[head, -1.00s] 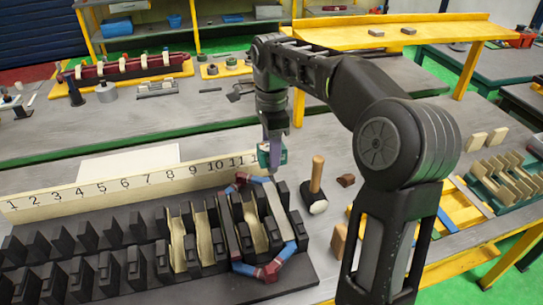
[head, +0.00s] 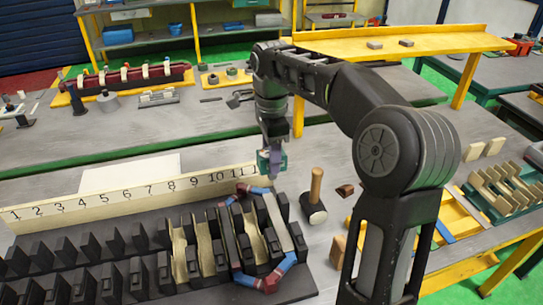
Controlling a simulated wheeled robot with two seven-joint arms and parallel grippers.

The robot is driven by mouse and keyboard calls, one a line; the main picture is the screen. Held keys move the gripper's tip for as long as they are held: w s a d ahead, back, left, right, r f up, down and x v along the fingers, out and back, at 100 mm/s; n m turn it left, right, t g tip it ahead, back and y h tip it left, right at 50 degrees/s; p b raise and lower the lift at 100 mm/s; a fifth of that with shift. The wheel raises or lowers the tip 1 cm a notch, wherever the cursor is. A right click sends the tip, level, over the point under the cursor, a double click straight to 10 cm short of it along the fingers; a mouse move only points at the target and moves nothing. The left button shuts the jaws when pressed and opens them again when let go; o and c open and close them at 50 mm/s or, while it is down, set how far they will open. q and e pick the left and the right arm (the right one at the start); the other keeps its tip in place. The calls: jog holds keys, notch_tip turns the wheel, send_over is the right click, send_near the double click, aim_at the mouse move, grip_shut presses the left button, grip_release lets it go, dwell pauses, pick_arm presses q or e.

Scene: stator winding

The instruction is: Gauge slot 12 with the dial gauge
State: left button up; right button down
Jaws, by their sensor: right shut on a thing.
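My right gripper (head: 271,150) points down beyond the right end of the number strip (head: 130,192). It is shut on a small teal and purple thing, likely the dial gauge (head: 282,163), held above the far edge of the slotted black stator (head: 120,248). The strip shows 1 to 11; a 12 cannot be made out beside the gripper. A coil with blue and red bands (head: 240,278) lies around the stator's right-end teeth. Cream liners (head: 204,245) sit in several slots near it. The gauge's dial cannot be read. My left gripper is out of view.
A mallet (head: 315,208) stands right of the stator, with a small brown block (head: 345,190) beside it. A yellow tray (head: 455,235) and a green rack (head: 505,190) lie farther right.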

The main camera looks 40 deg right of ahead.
jog(key=shift+r+p, duration=1.2)
jog(key=shift+r, duration=0.3)
